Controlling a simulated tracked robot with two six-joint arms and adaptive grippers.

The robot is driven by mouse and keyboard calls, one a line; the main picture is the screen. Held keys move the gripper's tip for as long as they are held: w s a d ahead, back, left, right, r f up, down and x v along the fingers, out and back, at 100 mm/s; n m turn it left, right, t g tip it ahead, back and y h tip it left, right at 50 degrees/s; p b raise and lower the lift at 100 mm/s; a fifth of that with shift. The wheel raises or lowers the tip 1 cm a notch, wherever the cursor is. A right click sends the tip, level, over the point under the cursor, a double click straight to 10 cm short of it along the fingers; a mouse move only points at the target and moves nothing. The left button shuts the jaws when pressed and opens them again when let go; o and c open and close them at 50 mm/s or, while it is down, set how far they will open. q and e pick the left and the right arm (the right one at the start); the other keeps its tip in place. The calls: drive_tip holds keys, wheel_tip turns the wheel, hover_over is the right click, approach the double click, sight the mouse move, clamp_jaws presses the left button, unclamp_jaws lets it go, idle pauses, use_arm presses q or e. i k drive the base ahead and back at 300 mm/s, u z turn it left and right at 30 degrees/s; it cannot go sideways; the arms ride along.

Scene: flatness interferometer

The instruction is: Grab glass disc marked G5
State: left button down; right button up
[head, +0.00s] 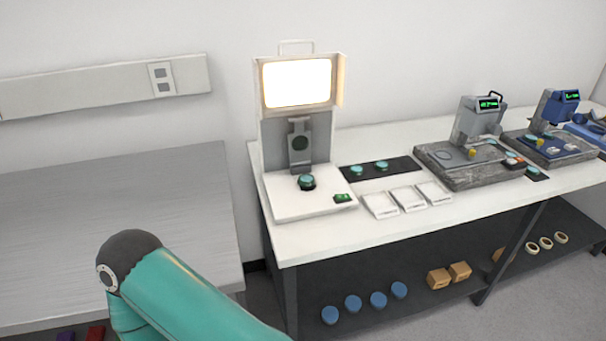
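Small teal glass discs show on the white bench. One disc (306,181) sits on the black stage of the interferometer (288,206), which has a bright lit screen. Two more discs lie on a black mat to its right, a left one (357,170) and a right one (382,165). The markings are too small to read, so I cannot tell which disc is G5. A teal arm link of mine is at the lower left. Neither gripper is in view.
White labelled trays (409,198) lie in front of the black mat (406,164). Two grey and blue gauge stands (470,180) stand further right. The lower shelf (409,321) holds blue discs, boxes and rings. A grey table (110,220) at left has a clear top.

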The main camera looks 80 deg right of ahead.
sight(305, 180)
drive_tip(key=z, duration=0.15)
drive_tip(key=k, duration=1.9)
drive_tip(key=z, duration=1.05)
drive_tip(key=i, duration=0.95)
drive_tip(key=u, duration=0.05)
